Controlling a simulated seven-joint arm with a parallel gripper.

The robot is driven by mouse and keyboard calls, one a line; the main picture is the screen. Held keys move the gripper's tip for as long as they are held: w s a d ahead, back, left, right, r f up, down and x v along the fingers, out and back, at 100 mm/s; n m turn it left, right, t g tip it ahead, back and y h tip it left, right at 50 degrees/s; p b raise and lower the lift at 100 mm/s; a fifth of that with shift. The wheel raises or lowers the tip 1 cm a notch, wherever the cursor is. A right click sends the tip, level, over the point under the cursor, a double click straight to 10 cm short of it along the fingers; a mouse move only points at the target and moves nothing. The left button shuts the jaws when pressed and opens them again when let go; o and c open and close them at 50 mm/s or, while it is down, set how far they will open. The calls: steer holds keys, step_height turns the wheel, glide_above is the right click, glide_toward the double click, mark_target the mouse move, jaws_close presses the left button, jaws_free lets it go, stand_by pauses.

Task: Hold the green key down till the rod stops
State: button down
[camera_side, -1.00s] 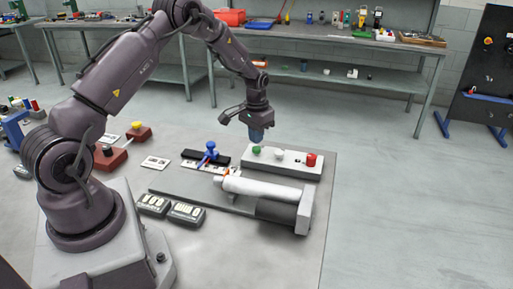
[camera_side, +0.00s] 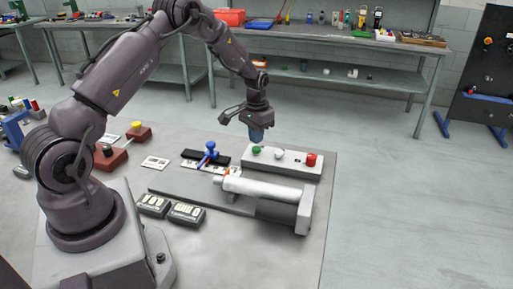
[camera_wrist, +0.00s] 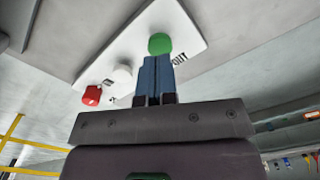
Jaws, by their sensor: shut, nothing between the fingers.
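The green key (camera_side: 256,150) is at the left end of a light grey key box (camera_side: 290,168), with a white key (camera_side: 279,154) and a red key (camera_side: 311,159) to its right. My gripper (camera_side: 257,141) is shut and empty, pointing down just above the green key. In the wrist view the blue fingertips (camera_wrist: 157,60) overlap the near edge of the green key (camera_wrist: 159,43); I cannot tell whether they touch it. A pale rod or cylinder (camera_side: 262,188) lies in front of the box, by a dark sleeve and a grey end block (camera_side: 304,212).
Two small displays (camera_side: 187,214) sit left of the cylinder. A blue-handled device (camera_side: 210,153) stands left of the key box. The floor to the right is clear.

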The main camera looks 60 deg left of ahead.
mark_target(256, 148)
steer(key=shift+f, duration=0.15)
steer(key=shift+f, duration=1.5)
stand_by(3.0)
steer(key=shift+r, duration=2.65)
